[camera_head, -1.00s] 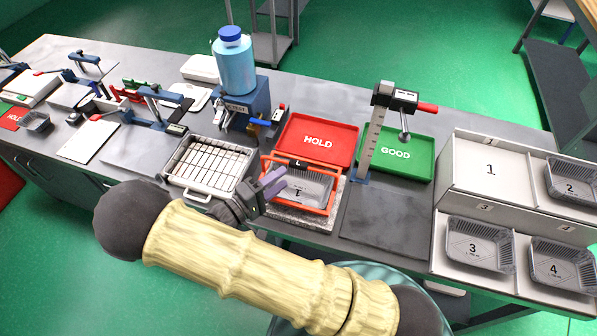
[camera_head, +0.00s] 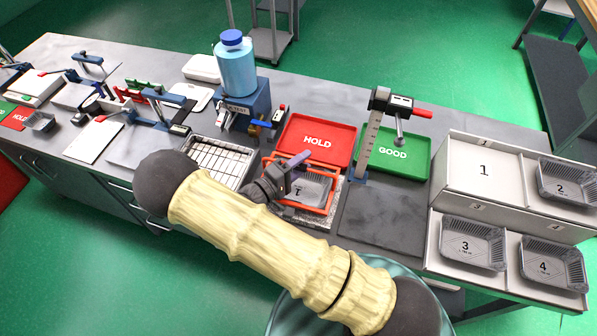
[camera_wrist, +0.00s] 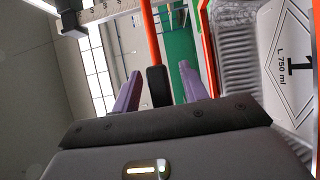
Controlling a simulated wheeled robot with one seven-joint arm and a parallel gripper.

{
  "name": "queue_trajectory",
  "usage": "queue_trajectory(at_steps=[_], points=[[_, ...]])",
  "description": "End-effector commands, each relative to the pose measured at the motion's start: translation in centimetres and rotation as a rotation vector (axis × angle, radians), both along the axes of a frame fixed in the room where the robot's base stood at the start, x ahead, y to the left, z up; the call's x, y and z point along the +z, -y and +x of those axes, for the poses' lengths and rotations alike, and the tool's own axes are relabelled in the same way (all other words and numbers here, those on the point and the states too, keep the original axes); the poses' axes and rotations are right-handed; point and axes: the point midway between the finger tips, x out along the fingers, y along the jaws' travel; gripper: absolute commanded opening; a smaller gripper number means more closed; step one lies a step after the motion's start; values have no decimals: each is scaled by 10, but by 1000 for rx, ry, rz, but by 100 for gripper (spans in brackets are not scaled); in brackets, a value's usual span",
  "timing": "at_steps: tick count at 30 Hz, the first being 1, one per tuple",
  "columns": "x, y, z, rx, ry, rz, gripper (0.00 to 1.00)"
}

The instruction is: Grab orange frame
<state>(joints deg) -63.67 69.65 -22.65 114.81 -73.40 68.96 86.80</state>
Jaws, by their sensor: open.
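The orange frame (camera_head: 334,190) surrounds the clear tray marked 1 (camera_head: 318,188), on a grey speckled base on the bench. My gripper (camera_head: 298,162) is over the left part of the frame and hides some of it. In the wrist view the two purple fingers of my gripper (camera_wrist: 158,78) are apart. An orange bar of the frame (camera_wrist: 151,35) with a black grip (camera_wrist: 157,88) lies between them; contact cannot be told. The tray (camera_wrist: 238,60) shows at the right, behind another orange edge.
The red HOLD tray (camera_head: 340,134) and green GOOD tray (camera_head: 415,168) lie behind. A height gauge (camera_head: 369,145) stands to the right, a wire rack (camera_head: 220,157) to the left. A blue bottle machine (camera_head: 245,105) stands behind. White bins (camera_head: 484,169) hold several trays.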

Motion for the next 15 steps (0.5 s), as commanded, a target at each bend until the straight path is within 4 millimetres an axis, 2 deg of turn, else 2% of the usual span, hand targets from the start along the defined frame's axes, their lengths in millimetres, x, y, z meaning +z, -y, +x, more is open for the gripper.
queue_trajectory(at_steps=[3,15], points=[[0,7,5,1,-2,0,44],[-1,6,5,2,-1,1,44]])
